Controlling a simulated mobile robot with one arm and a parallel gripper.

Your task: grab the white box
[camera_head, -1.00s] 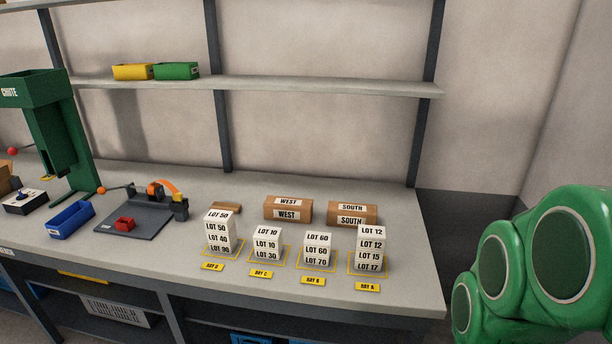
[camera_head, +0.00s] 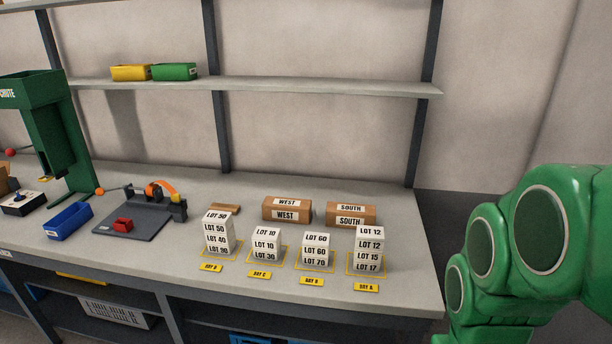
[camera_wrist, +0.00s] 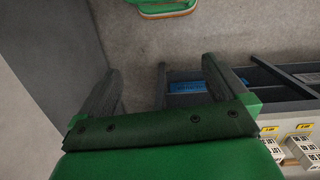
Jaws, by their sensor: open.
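Several stacks of white boxes with black LOT labels stand on the workbench in the head view, each inside a yellow outline. From left they are the LOT 50/40/90 stack (camera_head: 219,234), the LOT 10/30 stack (camera_head: 265,244), the LOT 60/70 stack (camera_head: 316,250) and the LOT 12/15/17 stack (camera_head: 369,248). The frames do not single out one white box. My gripper (camera_wrist: 163,88) shows in the wrist view, with its two dark fingers apart and nothing between them. Some white boxes (camera_wrist: 303,150) show at that view's lower right, away from the fingers.
Brown WEST (camera_head: 287,209) and SOUTH (camera_head: 351,214) boxes lie behind the stacks. A green chute (camera_head: 50,135), a blue bin (camera_head: 68,221) and a dark fixture plate (camera_head: 135,222) stand at left. A shelf (camera_head: 300,87) runs above.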

